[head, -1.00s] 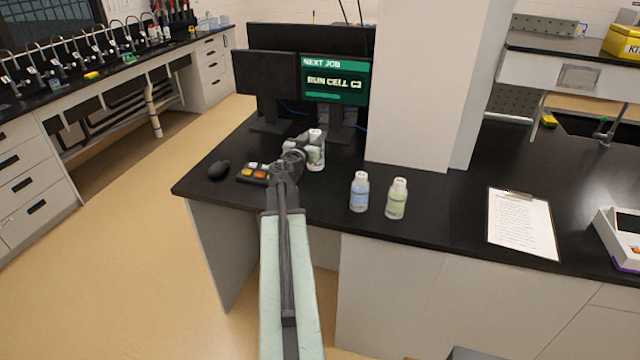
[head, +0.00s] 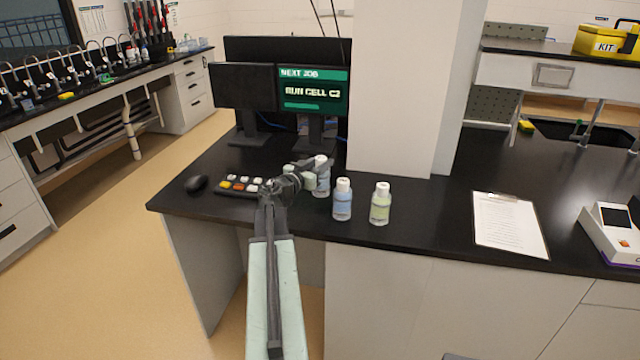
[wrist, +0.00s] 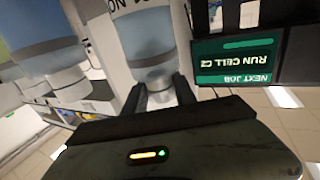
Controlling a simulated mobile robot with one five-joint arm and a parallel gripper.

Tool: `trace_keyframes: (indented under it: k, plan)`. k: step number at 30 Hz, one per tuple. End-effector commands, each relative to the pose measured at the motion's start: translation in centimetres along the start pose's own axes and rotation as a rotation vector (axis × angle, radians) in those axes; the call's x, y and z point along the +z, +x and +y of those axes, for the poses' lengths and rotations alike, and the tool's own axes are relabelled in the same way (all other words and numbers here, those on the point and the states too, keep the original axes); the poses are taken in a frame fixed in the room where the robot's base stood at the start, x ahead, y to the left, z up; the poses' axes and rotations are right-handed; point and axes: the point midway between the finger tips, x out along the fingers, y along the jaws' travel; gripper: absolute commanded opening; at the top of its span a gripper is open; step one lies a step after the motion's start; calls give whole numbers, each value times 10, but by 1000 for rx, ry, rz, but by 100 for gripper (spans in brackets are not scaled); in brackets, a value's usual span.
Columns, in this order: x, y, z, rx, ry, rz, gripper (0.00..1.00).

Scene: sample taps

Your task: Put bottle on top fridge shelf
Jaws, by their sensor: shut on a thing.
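My gripper (head: 312,178) is shut on a white-capped bottle (head: 322,182), which is partly hidden behind its jaws in the head view. In the wrist view, which is upside down, the bottle (wrist: 148,38) shows clear with a bluish tint and part of a dark-lettered label. The two fingers (wrist: 158,95) are around its cap end. A second bottle with blue contents (head: 342,203) stands upright just right of the held one. I cannot tell whether the held bottle touches the bench. No fridge or shelf is in view.
The black bench (head: 420,225) also holds a button pad (head: 240,186), a mouse (head: 197,184), monitors (head: 312,92) and a clipboard (head: 510,225). A pale column (head: 400,90) rises behind the bottles. Open floor (head: 130,230) lies to the left.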

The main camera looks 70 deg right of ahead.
Motion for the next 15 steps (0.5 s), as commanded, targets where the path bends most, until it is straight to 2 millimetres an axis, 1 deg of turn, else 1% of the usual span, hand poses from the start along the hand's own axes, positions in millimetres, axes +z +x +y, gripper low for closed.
trace_keyframes:
  k: [2,3,9,11,15]
  plan:
    - [0,0,0,0,-1,1,0]
    - [4,0,0,0,0,0,0]
    - [38,0,0,0,0,0,0]
    - [40,0,0,0,-1,1,0]
    - [35,0,1,1,0,0,0]
